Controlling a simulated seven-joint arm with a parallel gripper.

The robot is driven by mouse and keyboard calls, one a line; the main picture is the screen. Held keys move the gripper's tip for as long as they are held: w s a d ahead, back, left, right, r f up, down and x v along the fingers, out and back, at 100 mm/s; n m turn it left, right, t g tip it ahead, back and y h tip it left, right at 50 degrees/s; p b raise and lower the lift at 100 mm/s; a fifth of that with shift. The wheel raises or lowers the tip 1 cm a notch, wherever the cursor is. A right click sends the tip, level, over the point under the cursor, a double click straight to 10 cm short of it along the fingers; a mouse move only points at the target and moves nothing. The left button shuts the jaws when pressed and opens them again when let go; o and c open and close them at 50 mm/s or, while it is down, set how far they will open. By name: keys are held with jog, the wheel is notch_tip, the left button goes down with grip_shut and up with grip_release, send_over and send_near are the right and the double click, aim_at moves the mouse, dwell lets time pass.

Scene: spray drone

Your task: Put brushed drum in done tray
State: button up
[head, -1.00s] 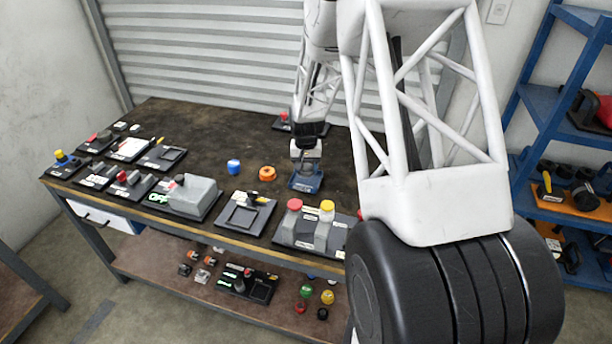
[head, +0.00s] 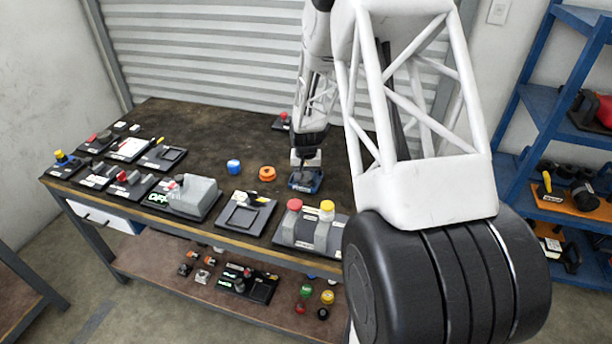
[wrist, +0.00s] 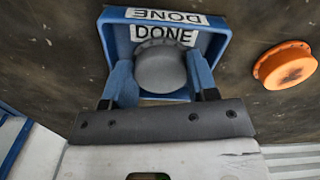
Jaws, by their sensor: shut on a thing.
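The done tray (wrist: 222,42) is a small blue tray with white DONE labels on its far wall and inside. In the head view the tray (head: 305,187) stands on the table below my gripper (head: 306,164). In the wrist view my gripper (wrist: 160,80) has its two blue fingers on either side of a grey round drum (wrist: 160,72) and is shut on it. The drum is held within the tray's outline. Whether it touches the tray floor is hidden. The drum cannot be made out in the head view.
An orange cap (head: 267,173) lies on the table just left of the tray, and a blue cap (head: 233,167) farther left. A device with red and yellow knobs (head: 312,232) stands at the front edge. The table behind the caps is mostly clear.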

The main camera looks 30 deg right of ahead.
aim_at(306, 177)
jog(key=shift+f, duration=0.15)
jog(key=o, duration=0.7)
jog(key=shift+c, duration=0.2)
notch_tip(306, 177, up, 12)
jog(key=shift+r, duration=0.2)
dwell(0.6)
